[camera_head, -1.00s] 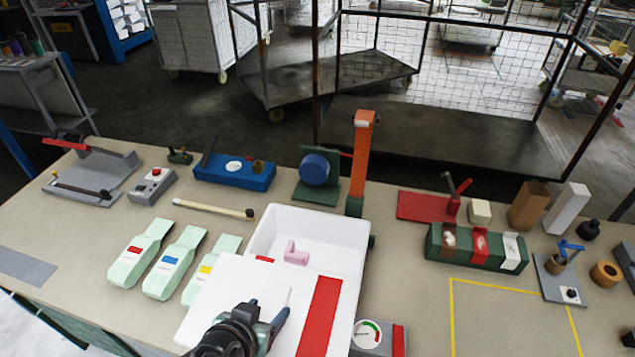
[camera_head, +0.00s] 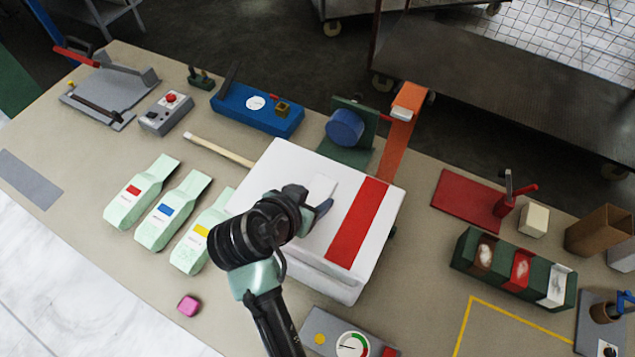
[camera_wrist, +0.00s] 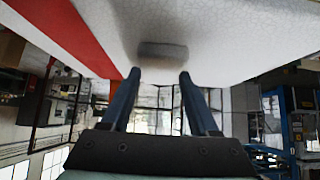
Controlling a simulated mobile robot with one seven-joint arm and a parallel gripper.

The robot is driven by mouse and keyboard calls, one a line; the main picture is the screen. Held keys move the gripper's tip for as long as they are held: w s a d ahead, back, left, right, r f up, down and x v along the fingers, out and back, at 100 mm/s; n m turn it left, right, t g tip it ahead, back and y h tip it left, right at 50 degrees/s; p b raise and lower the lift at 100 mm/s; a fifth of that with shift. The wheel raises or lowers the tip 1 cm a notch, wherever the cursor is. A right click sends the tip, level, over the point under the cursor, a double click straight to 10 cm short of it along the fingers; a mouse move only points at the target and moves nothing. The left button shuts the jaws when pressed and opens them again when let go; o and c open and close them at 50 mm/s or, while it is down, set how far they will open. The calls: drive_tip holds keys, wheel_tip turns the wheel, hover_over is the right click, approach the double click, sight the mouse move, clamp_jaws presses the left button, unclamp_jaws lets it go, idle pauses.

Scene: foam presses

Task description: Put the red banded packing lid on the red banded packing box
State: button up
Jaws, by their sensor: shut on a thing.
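The packing lid is a white slab with a broad red band (camera_head: 357,222) across its right part. In the head view it lies over the white packing box (camera_head: 315,272), whose front wall shows below the lid's near edge. The lid looks roughly lined up with the box; I cannot tell whether it touches the rim all round. My gripper (camera_head: 318,205) is at the lid's middle, shut on the lid. In the wrist view the two blue fingers (camera_wrist: 157,78) reach to a grey grip patch on the lid's white face (camera_wrist: 215,35). The box's inside is hidden.
A gauge (camera_head: 352,344) is at the near edge. A green stand with a blue disc (camera_head: 345,128) and an orange post (camera_head: 400,130) are close behind the box.

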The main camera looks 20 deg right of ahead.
drive_tip(key=shift+s+a+f+b, duration=0.15)
drive_tip(key=shift+a+f+b, duration=0.05)
drive_tip(key=shift+f+b, duration=0.5)
wheel_tip(320, 180, down, 7)
drive_tip(key=b, duration=0.5)
drive_tip(key=shift+b, duration=0.35)
drive_tip(key=shift+d, duration=0.1)
drive_tip(key=o, duration=1.4)
